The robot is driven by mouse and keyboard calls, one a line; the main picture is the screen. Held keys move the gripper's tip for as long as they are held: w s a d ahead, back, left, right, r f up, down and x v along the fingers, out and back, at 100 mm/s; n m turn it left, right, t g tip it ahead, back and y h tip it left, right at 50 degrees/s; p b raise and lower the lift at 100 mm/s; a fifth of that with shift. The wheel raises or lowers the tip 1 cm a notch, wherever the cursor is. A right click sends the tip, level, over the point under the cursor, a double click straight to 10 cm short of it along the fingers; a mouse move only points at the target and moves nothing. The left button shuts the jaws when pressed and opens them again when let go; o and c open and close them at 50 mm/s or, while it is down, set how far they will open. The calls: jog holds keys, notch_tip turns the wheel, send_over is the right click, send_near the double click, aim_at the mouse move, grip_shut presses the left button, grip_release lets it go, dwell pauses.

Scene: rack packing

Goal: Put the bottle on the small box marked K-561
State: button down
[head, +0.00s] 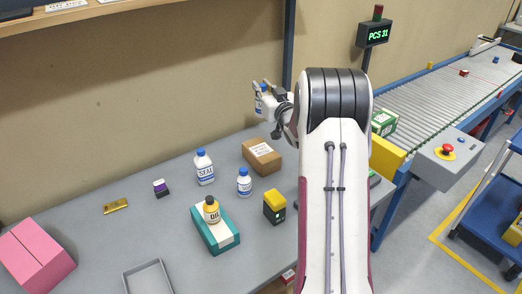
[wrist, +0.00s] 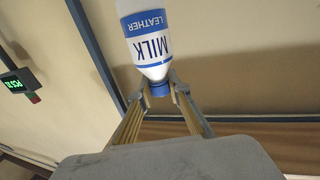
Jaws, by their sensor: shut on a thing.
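My gripper (head: 264,88) is raised above the back of the table in the head view. In the wrist view my gripper (wrist: 160,88) is shut on the blue cap of a white bottle (wrist: 150,40) labelled LEATHER MILK. The held bottle (head: 259,102) shows only in small part in the head view. A brown box (head: 262,158) with a white label lies on the table below the gripper, apart from the bottle. The label's print is too small to read, so I cannot tell whether it says K-561.
On the table stand a SEAL bottle (head: 204,170), a smaller blue-capped bottle (head: 244,184), a yellow-and-black box (head: 274,207) and a teal box (head: 205,237) bearing a yellow bottle (head: 211,212). A pink box (head: 38,255) and grey tray (head: 148,280) are at left. A shelf (head: 60,18) hangs above.

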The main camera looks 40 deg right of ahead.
jog(key=shift+w+a+f, duration=0.1)
jog(key=shift+f, duration=1.1)
jog(key=shift+a+f, duration=0.1)
jog(key=shift+f, duration=1.05)
jog(key=shift+f, duration=0.1)
jog(key=shift+f, duration=3.05)
jog(key=shift+f, duration=1.85)
jog(key=shift+f, duration=0.1)
jog(key=c, duration=1.9)
grip_release()
